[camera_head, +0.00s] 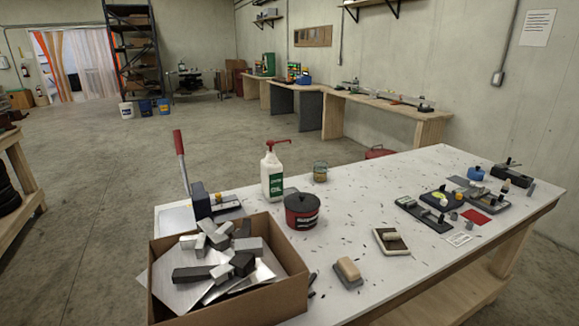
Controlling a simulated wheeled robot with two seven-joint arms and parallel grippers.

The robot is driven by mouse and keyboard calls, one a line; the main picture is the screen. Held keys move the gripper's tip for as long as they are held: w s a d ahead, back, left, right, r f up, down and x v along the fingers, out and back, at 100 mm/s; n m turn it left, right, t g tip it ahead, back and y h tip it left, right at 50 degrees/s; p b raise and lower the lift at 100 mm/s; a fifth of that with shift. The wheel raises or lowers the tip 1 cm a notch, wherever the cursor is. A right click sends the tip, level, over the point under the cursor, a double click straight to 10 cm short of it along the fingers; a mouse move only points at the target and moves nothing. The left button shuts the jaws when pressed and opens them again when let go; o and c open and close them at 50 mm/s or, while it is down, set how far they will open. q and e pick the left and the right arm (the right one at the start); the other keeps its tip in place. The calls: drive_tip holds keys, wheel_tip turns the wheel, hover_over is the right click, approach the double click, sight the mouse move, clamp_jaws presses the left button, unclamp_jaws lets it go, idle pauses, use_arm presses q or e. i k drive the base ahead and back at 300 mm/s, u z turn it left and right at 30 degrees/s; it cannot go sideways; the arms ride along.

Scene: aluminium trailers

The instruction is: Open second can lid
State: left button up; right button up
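A dark red can (301,218) with a black knobbed lid (302,199) stands on the white-topped workbench (352,199), behind the right corner of a cardboard box. Its lid sits on top of it. A small blue can (475,174) with a lid stands at the far right of the same bench. A small yellowish jar (320,174) stands behind the red can. Which can counts as the second cannot be told. Neither of my grippers is in view.
The open cardboard box (229,307) of metal offcuts fills the near left. A white oil bottle (273,175) with a red pump and a red-handled lever tool (180,156) stand behind it. Blocks and tool boards lie on the right. Dark shavings are scattered mid-bench.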

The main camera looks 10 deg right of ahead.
sight(378, 153)
drive_tip(key=z, duration=2.4)
drive_tip(key=i, duration=7.2)
drive_tip(key=u, duration=0.25)
